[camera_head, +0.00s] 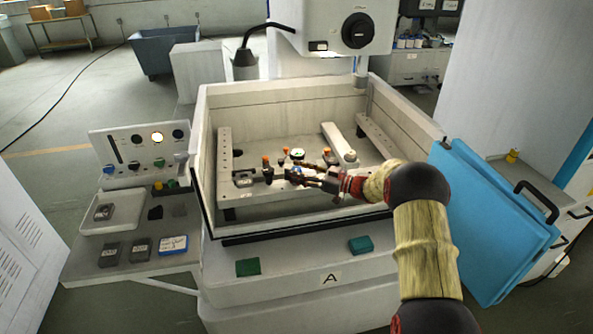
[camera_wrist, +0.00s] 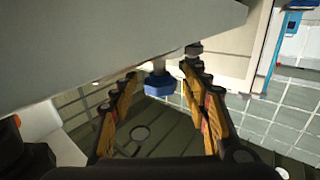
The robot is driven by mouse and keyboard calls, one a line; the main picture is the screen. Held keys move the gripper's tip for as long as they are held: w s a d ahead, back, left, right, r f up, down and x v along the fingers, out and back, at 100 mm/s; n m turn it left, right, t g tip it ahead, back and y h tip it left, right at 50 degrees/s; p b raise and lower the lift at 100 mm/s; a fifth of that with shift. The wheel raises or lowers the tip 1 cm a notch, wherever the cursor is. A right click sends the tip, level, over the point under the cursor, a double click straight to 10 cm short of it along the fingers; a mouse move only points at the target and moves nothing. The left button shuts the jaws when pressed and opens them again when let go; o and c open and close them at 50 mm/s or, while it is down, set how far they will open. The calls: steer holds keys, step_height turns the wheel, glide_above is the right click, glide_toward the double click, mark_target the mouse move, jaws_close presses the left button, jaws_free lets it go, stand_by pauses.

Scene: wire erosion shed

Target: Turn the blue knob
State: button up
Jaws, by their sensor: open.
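A blue knob (camera_wrist: 160,85) with a faceted rim shows in the wrist view, on a short pale stem beside a light grey surface. My gripper (camera_wrist: 157,76) is open, with one finger on each side of the blue knob. I cannot tell whether either finger touches it. In the head view my gripper (camera_head: 292,176) reaches from the right into the machine's pale tank (camera_head: 285,96), low among small orange-topped parts. The fingers and clutter hide most of the knob there.
Pale support bars (camera_head: 226,160) lie inside the tank, whose walls surround my gripper. A control panel (camera_head: 140,150) with several knobs stands left of the tank. A grey stem (camera_wrist: 193,49) is close to the right finger. Blue panels (camera_head: 490,220) lean at the right.

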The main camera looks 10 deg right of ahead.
steer(key=v, duration=1.2)
steer(key=shift+a, duration=0.1)
steer(key=shift+c, duration=0.3)
stand_by(0.8)
